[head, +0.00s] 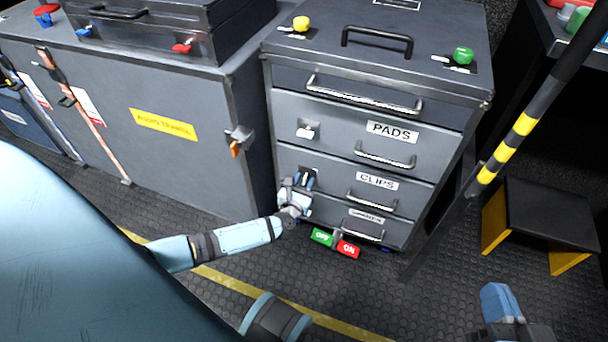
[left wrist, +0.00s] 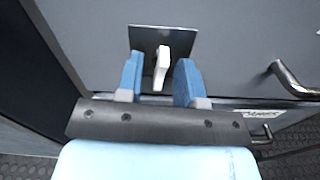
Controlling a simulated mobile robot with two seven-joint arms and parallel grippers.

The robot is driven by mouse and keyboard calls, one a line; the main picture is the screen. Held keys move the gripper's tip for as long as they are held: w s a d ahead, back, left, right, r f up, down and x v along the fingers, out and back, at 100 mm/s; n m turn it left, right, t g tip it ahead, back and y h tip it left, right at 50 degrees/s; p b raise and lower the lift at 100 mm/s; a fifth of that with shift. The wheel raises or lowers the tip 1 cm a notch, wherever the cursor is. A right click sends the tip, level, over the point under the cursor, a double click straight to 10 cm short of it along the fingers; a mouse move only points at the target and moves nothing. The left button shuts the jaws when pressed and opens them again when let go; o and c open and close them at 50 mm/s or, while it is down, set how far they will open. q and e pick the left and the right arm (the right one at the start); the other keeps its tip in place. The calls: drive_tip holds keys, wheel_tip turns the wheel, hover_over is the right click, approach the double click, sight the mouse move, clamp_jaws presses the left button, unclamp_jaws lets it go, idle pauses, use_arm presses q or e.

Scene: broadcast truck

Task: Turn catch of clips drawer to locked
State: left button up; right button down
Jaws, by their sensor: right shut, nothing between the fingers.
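The clips drawer (head: 340,184) is the grey drawer labelled CLIPS, below the PADS drawer, and looks closed. Its catch shows in the left wrist view as a white lever (left wrist: 162,68) on a dark square plate (left wrist: 147,40), hanging almost straight down with a slight tilt. My right gripper (head: 500,302) is shut and empty at bottom right.
The PADS drawer (head: 350,125) above has its own white catch (head: 307,131). Bar handles stick out from the drawers. A green and red OFF/ON piece (head: 335,242) is low in front. A grey case (head: 150,110) stands left, a striped post (head: 510,145) and step stool (head: 545,212) right.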

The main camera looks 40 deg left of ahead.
use_arm(q)
drive_tip(key=shift+w, duration=0.2)
drive_tip(key=shift+c, duration=0.5)
clamp_jaws()
